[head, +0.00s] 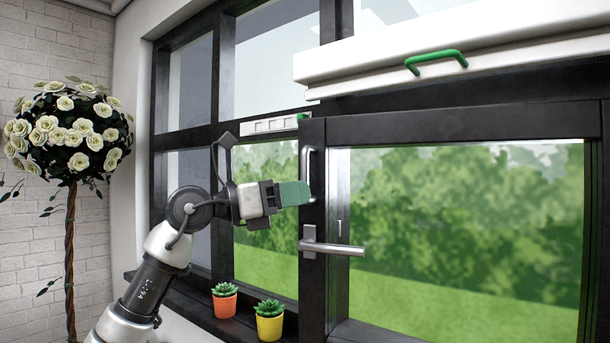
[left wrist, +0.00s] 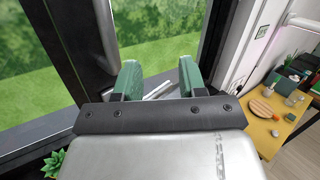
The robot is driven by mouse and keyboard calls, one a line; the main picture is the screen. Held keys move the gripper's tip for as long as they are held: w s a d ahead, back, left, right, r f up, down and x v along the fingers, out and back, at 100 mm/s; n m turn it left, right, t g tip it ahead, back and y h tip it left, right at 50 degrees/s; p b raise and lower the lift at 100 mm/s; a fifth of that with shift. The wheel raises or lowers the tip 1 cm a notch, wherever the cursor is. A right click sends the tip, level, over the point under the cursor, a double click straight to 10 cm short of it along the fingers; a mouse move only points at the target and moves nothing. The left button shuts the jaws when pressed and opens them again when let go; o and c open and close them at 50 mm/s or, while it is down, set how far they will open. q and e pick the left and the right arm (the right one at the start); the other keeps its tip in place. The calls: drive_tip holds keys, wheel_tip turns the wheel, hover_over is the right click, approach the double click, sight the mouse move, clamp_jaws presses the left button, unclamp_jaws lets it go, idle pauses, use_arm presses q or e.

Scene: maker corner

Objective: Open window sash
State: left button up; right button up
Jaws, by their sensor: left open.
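The window sash (head: 465,126) is a dark frame around a large pane with greenery behind it. A silver lever handle (head: 335,248) on its left stile lies horizontal, pointing right. A vertical pull bar (head: 312,165) is above the lever on the same stile. My left gripper (head: 298,193) has green fingers and is at the lower part of the pull bar, partly covering it; I cannot tell whether they touch. In the left wrist view the left gripper (left wrist: 160,82) is open, with pale metal pieces (left wrist: 158,91) showing between its fingers. My right gripper is out of view.
An orange pot (head: 224,306) and a yellow pot (head: 270,328) with succulents stand on the sill below my arm. A white box with a green handle (head: 436,60) is above the sash. The left wrist view shows a cluttered yellow table (left wrist: 262,132) at right.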

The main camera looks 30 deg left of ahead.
sight(305, 173)
use_arm(q)
drive_tip(key=s+a+r+n+t+y, duration=0.1)
drive_tip(key=s+a+r+y, duration=0.25)
drive_tip(key=a, duration=0.35)
drive_tip(key=shift+y, duration=0.25)
drive_tip(key=p+x, duration=0.3)
drive_tip(key=x, duration=0.8)
drive_tip(key=shift+w+d, duration=0.15)
drive_tip(key=shift+w, duration=0.1)
clamp_jaws()
